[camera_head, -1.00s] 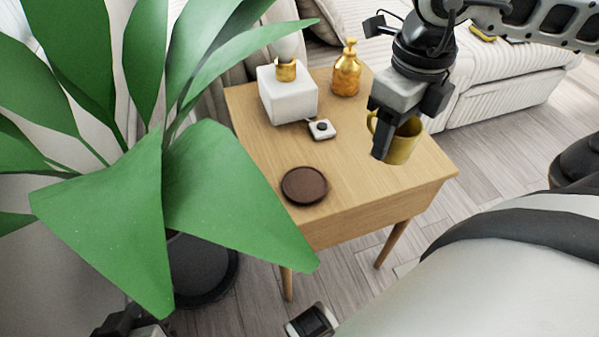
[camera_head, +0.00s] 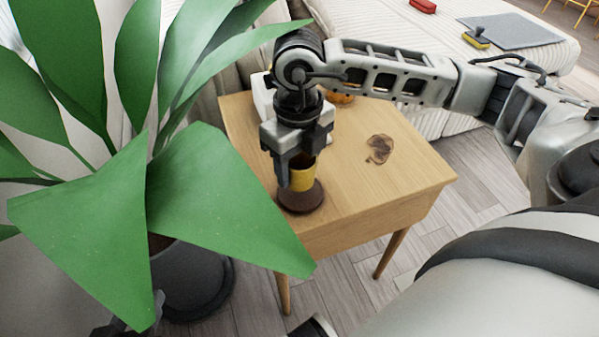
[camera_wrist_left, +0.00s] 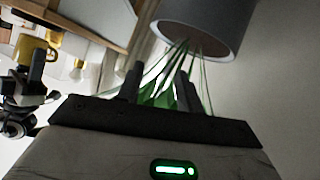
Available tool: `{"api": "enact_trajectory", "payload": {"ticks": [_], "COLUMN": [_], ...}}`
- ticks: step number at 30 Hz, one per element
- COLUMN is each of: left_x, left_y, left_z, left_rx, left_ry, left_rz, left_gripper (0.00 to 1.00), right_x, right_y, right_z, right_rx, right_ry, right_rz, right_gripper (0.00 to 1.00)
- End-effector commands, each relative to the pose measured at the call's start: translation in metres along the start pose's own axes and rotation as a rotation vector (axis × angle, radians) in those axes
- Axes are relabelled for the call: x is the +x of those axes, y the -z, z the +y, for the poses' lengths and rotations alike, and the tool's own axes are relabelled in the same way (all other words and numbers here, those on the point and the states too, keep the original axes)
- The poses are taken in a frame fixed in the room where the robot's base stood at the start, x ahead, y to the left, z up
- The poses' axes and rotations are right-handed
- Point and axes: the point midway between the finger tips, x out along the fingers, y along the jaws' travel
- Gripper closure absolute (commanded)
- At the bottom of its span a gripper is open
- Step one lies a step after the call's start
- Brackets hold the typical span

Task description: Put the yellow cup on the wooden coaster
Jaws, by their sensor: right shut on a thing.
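The yellow cup (camera_head: 303,176) is upright over the dark brown round coaster (camera_head: 301,200) near the table's front left corner. I cannot tell whether its base touches the coaster. My right gripper (camera_head: 297,172) points down and is shut on the cup, hiding part of it. The cup also shows at the left of the left wrist view (camera_wrist_left: 37,66), beside the right gripper. My left gripper (camera_wrist_left: 160,88) has its fingers apart, with green leaves seen beyond them. In the head view only dark parts of it show at the bottom left.
A big green plant (camera_head: 210,190) in a dark pot (camera_head: 190,280) stands left of the table (camera_head: 345,195). A white box (camera_head: 263,97) and a gold bottle (camera_head: 340,98) are behind my right arm. A brown mark (camera_head: 379,148) lies on the clear right part of the tabletop.

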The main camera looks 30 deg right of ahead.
Motion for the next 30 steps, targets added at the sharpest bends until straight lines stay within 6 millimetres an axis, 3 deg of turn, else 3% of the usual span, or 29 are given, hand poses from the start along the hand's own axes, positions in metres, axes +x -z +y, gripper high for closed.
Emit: {"api": "enact_trajectory", "payload": {"ticks": [1, 4, 8, 16, 17, 18, 19, 30], "left_x": [0.002, 0.000, -0.004, -0.002, -0.003, -0.003, -0.003, -0.006], "left_y": [-0.002, 0.003, 0.010, 0.004, 0.006, 0.006, 0.005, 0.010], "left_z": [0.000, 0.003, 0.007, 0.007, 0.007, 0.007, 0.007, 0.007], "left_rx": [0.000, 0.003, 0.006, 0.005, 0.006, 0.007, 0.008, 0.013], "left_ry": [-0.003, -0.011, -0.022, -0.024, -0.025, -0.024, -0.025, -0.022], "left_rz": [0.010, 0.037, 0.058, 0.055, 0.057, 0.056, 0.055, 0.048], "left_gripper": [0.64, 0.64, 0.64, 0.64, 0.64, 0.64, 0.64, 0.64], "right_x": [0.013, 0.025, 0.026, 0.031, 0.029, 0.029, 0.029, 0.021], "right_y": [0.002, 0.001, 0.001, 0.001, 0.002, 0.002, 0.002, 0.001], "right_z": [-0.001, -0.001, -0.002, -0.002, -0.002, -0.002, -0.002, -0.001], "right_rx": [0.001, 0.001, 0.001, 0.001, 0.001, 0.001, 0.001, 0.001], "right_ry": [0.001, 0.001, 0.002, 0.001, 0.001, 0.001, 0.001, 0.001], "right_rz": [0.005, 0.003, 0.002, 0.002, 0.002, 0.002, 0.003, 0.002], "right_gripper": [0.71, 0.71, 0.71, 0.71, 0.41, 0.30, 0.25, 0.25]}}
